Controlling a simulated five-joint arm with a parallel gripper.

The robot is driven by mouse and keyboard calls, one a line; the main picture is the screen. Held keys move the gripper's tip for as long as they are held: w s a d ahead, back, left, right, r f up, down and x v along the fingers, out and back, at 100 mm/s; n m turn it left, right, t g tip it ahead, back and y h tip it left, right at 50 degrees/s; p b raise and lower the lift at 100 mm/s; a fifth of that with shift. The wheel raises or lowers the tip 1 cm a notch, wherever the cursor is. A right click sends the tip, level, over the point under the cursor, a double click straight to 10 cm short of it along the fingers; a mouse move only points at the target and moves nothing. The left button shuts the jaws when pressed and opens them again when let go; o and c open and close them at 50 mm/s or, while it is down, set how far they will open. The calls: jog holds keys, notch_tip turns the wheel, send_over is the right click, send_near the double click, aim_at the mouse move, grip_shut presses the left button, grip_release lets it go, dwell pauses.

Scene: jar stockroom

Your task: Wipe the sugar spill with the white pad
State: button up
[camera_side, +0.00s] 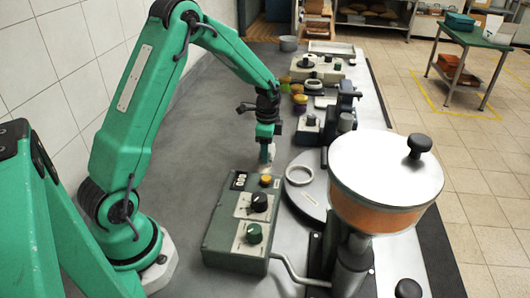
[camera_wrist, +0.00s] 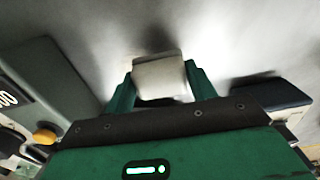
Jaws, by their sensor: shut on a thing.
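My gripper (camera_side: 267,144) points down over the grey bench top, behind the green control box. In the wrist view its two green fingers (camera_wrist: 159,76) are shut on the white pad (camera_wrist: 158,82), one finger on each side. The pad is a pale block, and it also shows small and whitish under the gripper in the side view (camera_side: 267,158). I cannot tell whether the pad touches the bench. I cannot make out the sugar spill in either view; pale patches on the bench in the wrist view may be only light.
The green control box (camera_side: 230,247) with knobs stands just in front of the gripper; its side shows in the wrist view (camera_wrist: 45,75). A large lidded drum (camera_side: 385,190) and a round plate with a white ring (camera_side: 299,174) are right. The bench (camera_side: 205,150) to the left is clear.

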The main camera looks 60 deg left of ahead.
notch_tip(320, 180, down, 2)
jog(key=shift+s+d+f, duration=0.2)
jog(key=shift+d+f, duration=0.05)
jog(key=shift+c, duration=0.3)
jog(key=shift+s+d+f, duration=0.1)
jog(key=shift+s+d, duration=2.4)
jog(key=shift+s, duration=0.05)
jog(key=shift+w+a, duration=2.75)
jog(key=shift+r, duration=4.15)
